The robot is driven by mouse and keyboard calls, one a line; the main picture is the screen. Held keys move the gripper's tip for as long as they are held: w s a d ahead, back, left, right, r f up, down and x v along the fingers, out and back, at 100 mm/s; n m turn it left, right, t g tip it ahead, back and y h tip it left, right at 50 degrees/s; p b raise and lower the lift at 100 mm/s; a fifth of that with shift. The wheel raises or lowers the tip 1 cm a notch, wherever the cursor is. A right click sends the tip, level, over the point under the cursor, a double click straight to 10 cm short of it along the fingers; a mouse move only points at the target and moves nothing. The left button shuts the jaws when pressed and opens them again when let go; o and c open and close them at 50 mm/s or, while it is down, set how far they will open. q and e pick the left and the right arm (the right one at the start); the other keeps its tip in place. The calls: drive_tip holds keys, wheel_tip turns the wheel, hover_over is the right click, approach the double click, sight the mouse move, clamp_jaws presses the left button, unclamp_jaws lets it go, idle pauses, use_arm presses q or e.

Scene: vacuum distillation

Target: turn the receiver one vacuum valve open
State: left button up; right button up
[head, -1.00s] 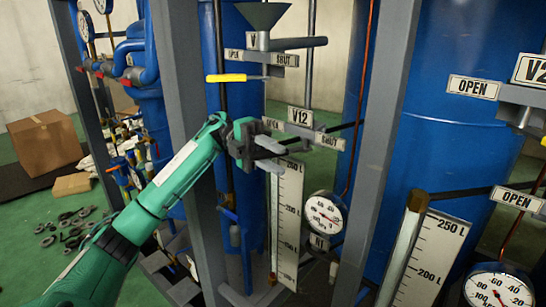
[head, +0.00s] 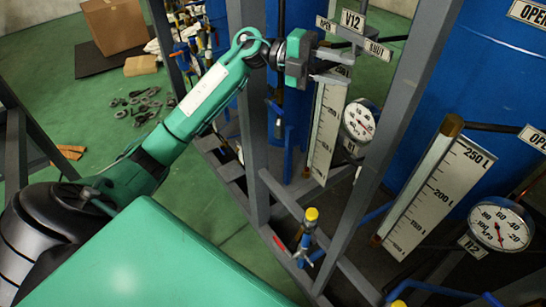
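The V12 valve's label (head: 353,20) is near the top centre, with an "OPEN" plate (head: 326,25) on its left and a "SHUT" plate (head: 378,49) on its right. No handle of this valve shows; my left gripper may hide it. My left gripper (head: 335,66) is just below these plates, its fingers apart and pointing right, in front of the upper end of a level scale. I see nothing held between the fingers. Whether it touches the valve cannot be told. My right gripper is not in view.
Grey frame posts (head: 400,130) stand on both sides of my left gripper. A level scale (head: 328,130) and a round gauge (head: 359,121) are below it. A larger scale (head: 440,195) and gauge (head: 500,227) are at right. A yellow-topped fitting (head: 311,216) stands low in the frame.

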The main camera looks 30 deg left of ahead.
use_arm(q)
drive_tip(key=w+d+n+t+y+p, duration=0.1)
drive_tip(key=d+n+t+y+p, duration=0.45)
drive_tip(key=n+t+p, duration=0.4)
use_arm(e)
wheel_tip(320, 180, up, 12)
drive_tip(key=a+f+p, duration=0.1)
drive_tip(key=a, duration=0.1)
use_arm(q)
drive_tip(key=s+a+m+t+b, duration=0.1)
drive_tip(key=s+a+m+b, duration=0.1)
drive_tip(key=s+a+b, duration=0.6)
drive_tip(key=w+a+f+n+t+y+b, duration=0.1)
drive_tip(key=f+n, duration=0.4)
drive_tip(key=f, duration=0.7)
drive_tip(key=w+a+f+n+t+y+b, duration=0.1)
drive_tip(key=w+a+f+n+y, duration=0.2)
drive_tip(key=f, duration=1)
drive_tip(key=w+a+f+n+t+y+b, duration=0.1)
drive_tip(key=a+f+n, duration=0.5)
drive_tip(key=f, duration=0.7)
drive_tip(key=shift+w+a+n+y, duration=0.35)
drive_tip(key=shift+w+a+y, duration=0.25)
drive_tip(key=shift+w, duration=0.75)
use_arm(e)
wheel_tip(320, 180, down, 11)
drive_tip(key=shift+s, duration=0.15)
use_arm(q)
drive_tip(key=shift+f, duration=0.1)
drive_tip(key=shift+c, duration=0.2)
